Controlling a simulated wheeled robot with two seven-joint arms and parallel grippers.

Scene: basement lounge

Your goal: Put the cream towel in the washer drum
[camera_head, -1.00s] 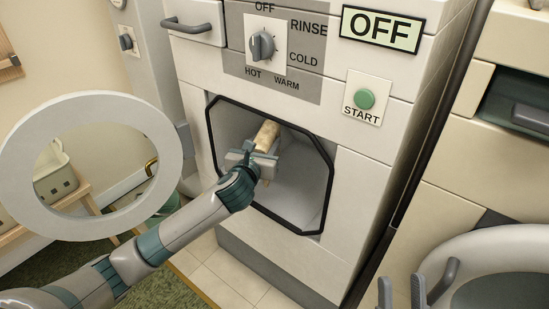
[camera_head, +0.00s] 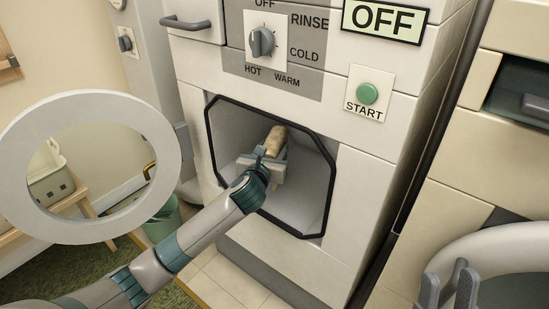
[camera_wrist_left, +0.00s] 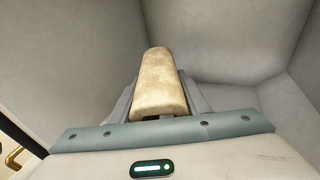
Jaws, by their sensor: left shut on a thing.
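The cream towel (camera_head: 276,141) is a rolled bundle inside the washer drum (camera_head: 305,205), past the black-edged opening. My left gripper (camera_head: 268,163) reaches through the opening and is shut on the towel. In the left wrist view the towel (camera_wrist_left: 158,82) stands up between the fingers, with grey drum walls (camera_wrist_left: 225,50) around it and a gap to them. The washer door (camera_head: 95,110) is a white ring swung open to the left. My right gripper (camera_head: 448,288) shows at the bottom right, outside the washer, with its two fingers apart and nothing between them.
Above the opening are a dial (camera_head: 262,42), an OFF sign (camera_head: 385,18) and a green START button (camera_head: 367,94). A second machine with a round door (camera_head: 500,250) stands at the right. A basket (camera_head: 48,180) on a wooden bench and a green bin (camera_head: 163,218) are at the left.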

